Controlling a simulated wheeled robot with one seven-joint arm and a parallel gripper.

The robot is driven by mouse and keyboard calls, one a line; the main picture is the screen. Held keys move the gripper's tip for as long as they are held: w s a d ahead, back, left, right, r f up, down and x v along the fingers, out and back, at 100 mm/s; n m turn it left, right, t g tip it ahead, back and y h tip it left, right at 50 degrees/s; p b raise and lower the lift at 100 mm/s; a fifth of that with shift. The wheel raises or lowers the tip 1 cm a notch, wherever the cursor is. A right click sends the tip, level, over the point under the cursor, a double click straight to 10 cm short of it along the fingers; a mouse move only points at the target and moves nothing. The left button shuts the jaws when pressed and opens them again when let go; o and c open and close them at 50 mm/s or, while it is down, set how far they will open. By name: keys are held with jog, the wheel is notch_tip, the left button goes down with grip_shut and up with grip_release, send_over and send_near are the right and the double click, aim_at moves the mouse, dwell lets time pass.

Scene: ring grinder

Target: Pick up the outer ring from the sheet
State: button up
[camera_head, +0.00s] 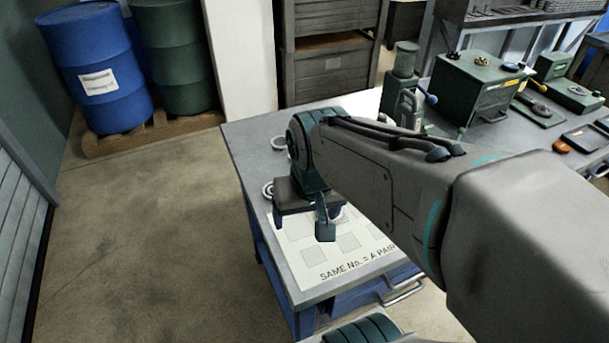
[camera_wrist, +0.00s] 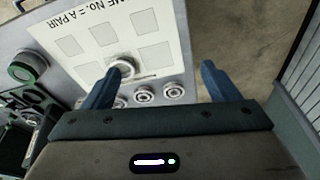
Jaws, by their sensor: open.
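The white sheet (camera_wrist: 84,38) lies on the bench and carries grey squares and the printed words "SAME NO. = A PAIR"; it also shows in the head view (camera_head: 300,268). In the wrist view a pale metal ring (camera_wrist: 129,62), seemingly the outer ring, lies on the sheet near its edge. The tip of the left finger overlaps part of it. My gripper (camera_wrist: 160,78) is open and empty above the sheet, its fingers widely apart, with the ring nearer the left finger. In the head view my gripper (camera_head: 308,218) hides much of the sheet.
Several small rings (camera_wrist: 145,94) stand beside the sheet on the bench. A round green-rimmed part (camera_wrist: 24,68) lies farther left in the wrist view. In the head view, a green machine (camera_head: 478,88) stands at the bench's back; blue (camera_head: 97,72) and green drums stand left.

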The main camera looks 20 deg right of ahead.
jog(key=w+d+f+m+g+p, duration=0.2)
jog(key=w+d+m+g, duration=0.1)
jog(key=w+d+m, duration=0.9)
jog(key=shift+m, duration=0.7)
jog(key=f, duration=0.9)
jog(key=s+f+p, duration=0.1)
jog(key=f, duration=0.3)
jog(key=shift+a+f, duration=0.35)
jog(key=c, duration=1.1)
